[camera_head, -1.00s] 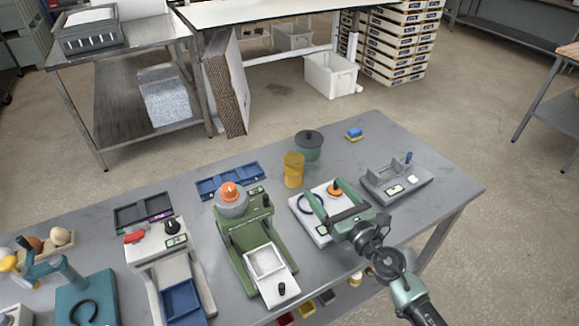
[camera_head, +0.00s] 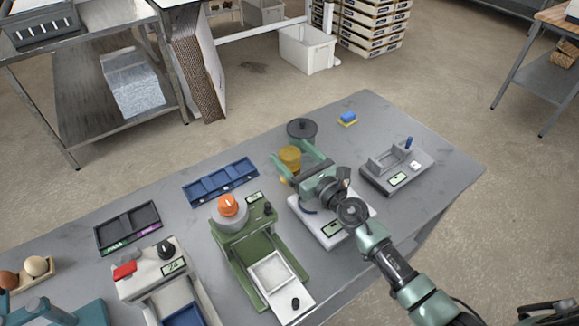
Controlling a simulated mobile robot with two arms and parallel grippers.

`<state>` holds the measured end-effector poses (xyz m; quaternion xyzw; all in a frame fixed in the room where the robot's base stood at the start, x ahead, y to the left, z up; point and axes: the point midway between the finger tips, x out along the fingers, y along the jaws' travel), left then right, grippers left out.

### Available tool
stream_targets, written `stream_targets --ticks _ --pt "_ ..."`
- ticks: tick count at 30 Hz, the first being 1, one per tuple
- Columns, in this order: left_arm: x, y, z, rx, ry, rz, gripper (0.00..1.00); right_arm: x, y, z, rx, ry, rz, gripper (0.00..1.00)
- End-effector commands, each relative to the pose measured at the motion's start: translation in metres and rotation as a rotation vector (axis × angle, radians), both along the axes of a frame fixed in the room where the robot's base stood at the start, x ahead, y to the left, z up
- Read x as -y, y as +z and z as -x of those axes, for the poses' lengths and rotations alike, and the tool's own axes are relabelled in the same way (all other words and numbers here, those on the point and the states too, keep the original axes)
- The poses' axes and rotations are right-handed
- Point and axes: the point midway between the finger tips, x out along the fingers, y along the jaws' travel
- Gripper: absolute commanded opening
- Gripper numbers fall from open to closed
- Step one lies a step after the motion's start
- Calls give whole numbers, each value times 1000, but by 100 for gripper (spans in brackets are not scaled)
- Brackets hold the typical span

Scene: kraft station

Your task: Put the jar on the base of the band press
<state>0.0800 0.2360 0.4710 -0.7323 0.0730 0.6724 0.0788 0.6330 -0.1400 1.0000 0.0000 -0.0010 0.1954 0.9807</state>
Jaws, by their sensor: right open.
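An amber jar (camera_head: 290,156) stands on the grey table, in front of a pot with a dark lid (camera_head: 302,129). My right gripper (camera_head: 289,151) is open, with its fingers reaching to either side of the amber jar. Whether they touch it, I cannot tell. Below the gripper is a low white device base (camera_head: 331,232) with a small display and a blue loop, partly hidden by my wrist. I cannot tell for sure which device is the band press. My left gripper is not in view.
A grey device (camera_head: 397,168) with a blue-tipped lever stands to the right. A green device (camera_head: 255,250) with an orange knob and a blue tray (camera_head: 220,181) are to the left. The right table corner is clear.

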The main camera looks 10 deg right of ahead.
Motion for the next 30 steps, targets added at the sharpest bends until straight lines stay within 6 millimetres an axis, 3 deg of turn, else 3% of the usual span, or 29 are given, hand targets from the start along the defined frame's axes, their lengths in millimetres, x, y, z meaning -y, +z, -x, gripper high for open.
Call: stream_targets --ticks 6,15,17,24,30 --pt "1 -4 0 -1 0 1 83 -15 -1 -30 1 2 -2 79" --pt "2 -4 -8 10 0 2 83 -17 0 -36 0 2 0 79" --pt "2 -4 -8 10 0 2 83 -17 0 -35 0 2 0 67" --pt "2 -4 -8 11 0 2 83 -17 0 -35 0 1 -1 1" --pt "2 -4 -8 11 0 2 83 -17 1 -36 3 1 -1 0"
